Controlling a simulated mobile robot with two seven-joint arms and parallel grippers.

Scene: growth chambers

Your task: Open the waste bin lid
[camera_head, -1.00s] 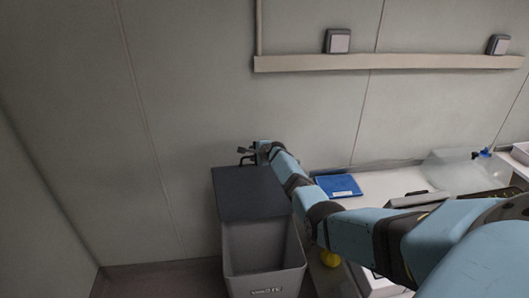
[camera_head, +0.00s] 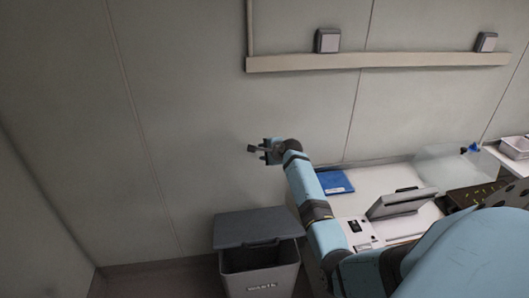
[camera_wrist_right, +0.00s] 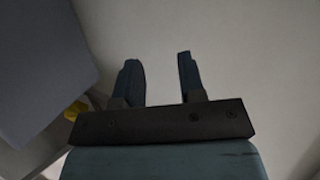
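The grey waste bin (camera_head: 261,284) stands on the floor by the back wall, with a label on its front. Its dark grey lid (camera_head: 250,226) is not shut: the dark opening shows in front of and below it. The lid's exact angle is hard to tell. My right gripper (camera_head: 258,151) is above the lid, apart from it, in front of the wall. In the right wrist view its two fingers (camera_wrist_right: 158,80) are spread with nothing between them. A grey panel (camera_wrist_right: 38,65) fills that view's left side; I cannot tell which part of the bin it is. My left gripper is not seen.
A white bench (camera_head: 375,188) right of the bin holds a blue folder (camera_head: 335,182), a tilted grey device (camera_head: 400,203) and a clear container (camera_head: 445,165). A yellow thing (camera_wrist_right: 75,109) shows in the wrist view. The wall area left of the bin is clear.

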